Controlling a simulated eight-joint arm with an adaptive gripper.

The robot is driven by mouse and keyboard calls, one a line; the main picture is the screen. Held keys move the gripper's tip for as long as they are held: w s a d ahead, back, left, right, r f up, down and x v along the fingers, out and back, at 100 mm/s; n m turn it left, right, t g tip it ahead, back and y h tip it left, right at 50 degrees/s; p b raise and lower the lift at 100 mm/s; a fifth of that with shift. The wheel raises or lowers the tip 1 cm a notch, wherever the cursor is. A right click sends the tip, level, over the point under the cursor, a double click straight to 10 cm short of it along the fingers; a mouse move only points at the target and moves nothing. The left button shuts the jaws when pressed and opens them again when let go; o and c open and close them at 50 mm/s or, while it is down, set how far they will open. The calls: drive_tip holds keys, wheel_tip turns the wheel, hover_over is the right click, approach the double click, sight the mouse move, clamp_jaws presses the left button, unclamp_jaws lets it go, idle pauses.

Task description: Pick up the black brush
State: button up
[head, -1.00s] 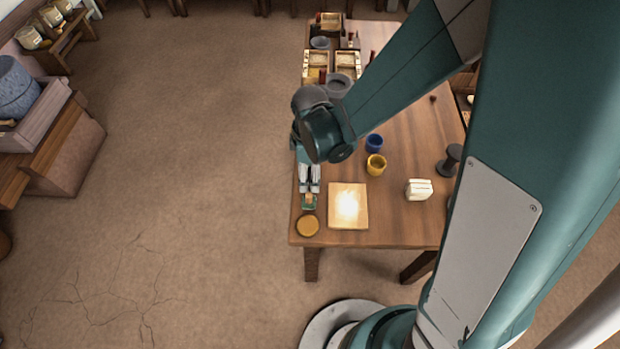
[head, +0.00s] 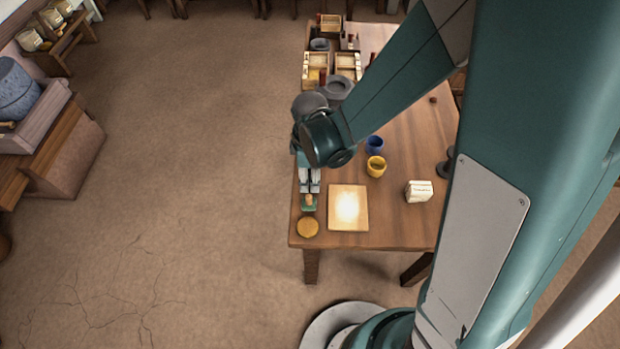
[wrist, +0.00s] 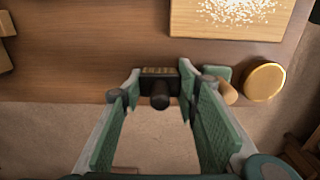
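The black brush (wrist: 160,86) is a dark block with a round black knob, near the table's edge in the wrist view. It lies between the fingertips of my gripper (wrist: 164,92), with a gap showing on each side. My gripper is open, its green-padded fingers apart. In the head view my gripper (head: 309,187) points down over the table's left edge, and I cannot make out the black brush there. A green piece with a wooden handle (wrist: 226,90) lies just right of the right finger; it also shows in the head view (head: 309,203).
A round yellow disc (wrist: 264,81) and a pale board with white powder (wrist: 220,28) lie close by on the table (head: 405,215). A yellow cup (head: 376,166), a blue cup (head: 374,145) and a white block (head: 418,191) stand farther right. Floor shows past the edge.

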drive_tip(key=shift+c, duration=0.3)
drive_tip(key=shift+r+p, duration=1.35)
drive_tip(key=shift+r, duration=3.65)
